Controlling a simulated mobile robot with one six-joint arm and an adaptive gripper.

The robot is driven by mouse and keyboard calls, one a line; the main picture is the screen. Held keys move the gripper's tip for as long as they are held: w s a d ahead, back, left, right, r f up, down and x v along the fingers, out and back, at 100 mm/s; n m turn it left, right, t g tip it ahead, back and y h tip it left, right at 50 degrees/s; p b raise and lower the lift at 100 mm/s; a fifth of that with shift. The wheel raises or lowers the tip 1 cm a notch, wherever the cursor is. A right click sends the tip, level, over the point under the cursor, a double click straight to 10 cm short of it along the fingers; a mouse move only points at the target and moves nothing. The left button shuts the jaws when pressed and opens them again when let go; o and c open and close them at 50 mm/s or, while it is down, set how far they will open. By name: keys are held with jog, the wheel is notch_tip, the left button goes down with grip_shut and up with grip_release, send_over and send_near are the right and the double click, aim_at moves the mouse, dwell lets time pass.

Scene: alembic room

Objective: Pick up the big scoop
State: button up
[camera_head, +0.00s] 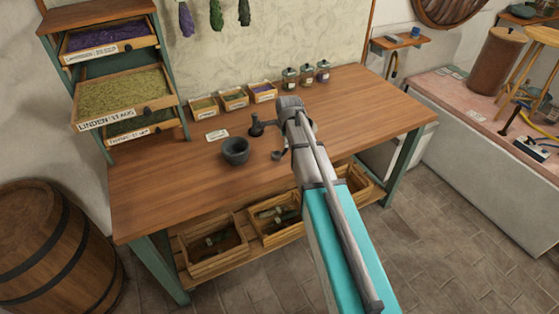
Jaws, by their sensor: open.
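A small grey, rounded piece like a scoop bowl (277,155) lies on the wooden worktable (180,190), just left of my arm. Its handle seems to run under the arm. A dark upright piece with a wide foot (256,128) stands farther back, and a thin bar runs from it toward my arm. I cannot tell whether it is a pestle, another scoop or both, nor which piece is the big scoop. My arm reaches over the middle of the table. My gripper's fingers cannot be made out; the arm appears to hide them.
A dark mortar (235,151) and a white card (216,135) are at the left. Small herb boxes (235,98) and lidded jars (307,76) line the back. A tiered drawer rack (125,96) stands at the left. The right tabletop (380,110) is clear.

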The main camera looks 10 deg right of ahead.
aim_at(284, 151)
jog(key=shift+b+x, duration=2.5)
jog(key=shift+x, duration=0.45)
jog(key=b+x, duration=0.3)
jog(key=shift+s+d+f, duration=0.15)
jog(key=shift+d+f, duration=0.05)
jog(key=shift+f, duration=0.1)
jog(key=shift+b+x, duration=0.85)
jog(key=shift+b, duration=0.15)
grip_shut()
